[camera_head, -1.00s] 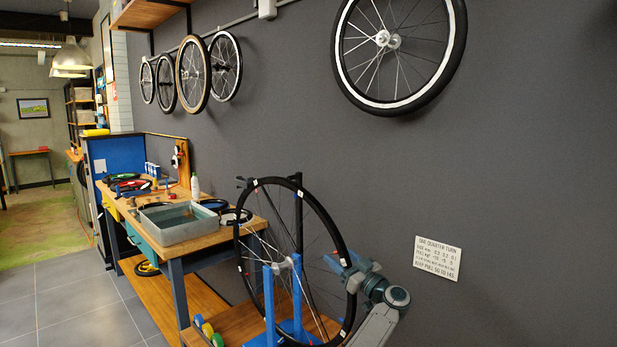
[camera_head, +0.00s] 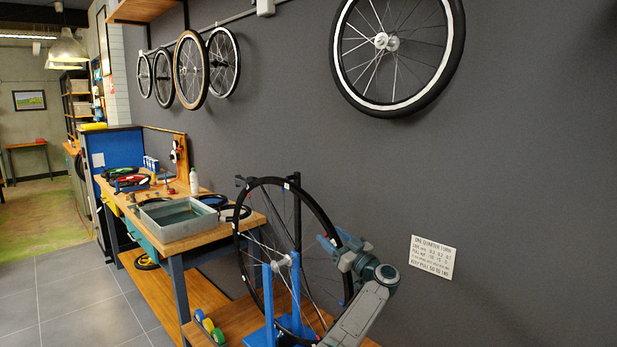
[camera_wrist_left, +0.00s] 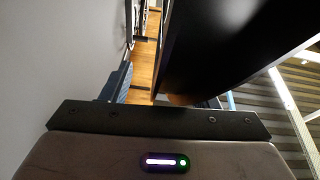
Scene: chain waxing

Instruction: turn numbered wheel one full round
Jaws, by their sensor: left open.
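The wheel (camera_head: 311,203) with a black tyre, thin spokes and small pale marks on its rim stands upright in a blue stand (camera_head: 268,300) in the head view. The marks are too small to read. My left gripper (camera_head: 326,243) is at the wheel's right side, open, with its blue fingers at the tyre. I cannot tell whether they touch it. In the left wrist view the black tyre (camera_wrist_left: 205,50) looms large right of one blue finger (camera_wrist_left: 115,82); the other finger is hidden. My right gripper is in neither view.
A sign (camera_head: 433,257) hangs on the grey wall at the right. A wooden workbench (camera_head: 215,234) with a grey metal tray (camera_head: 153,229) stands left of the wheel. Several wheels hang on the wall, one large wheel (camera_head: 450,75) above. Coloured rollers (camera_head: 208,326) lie low by the stand.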

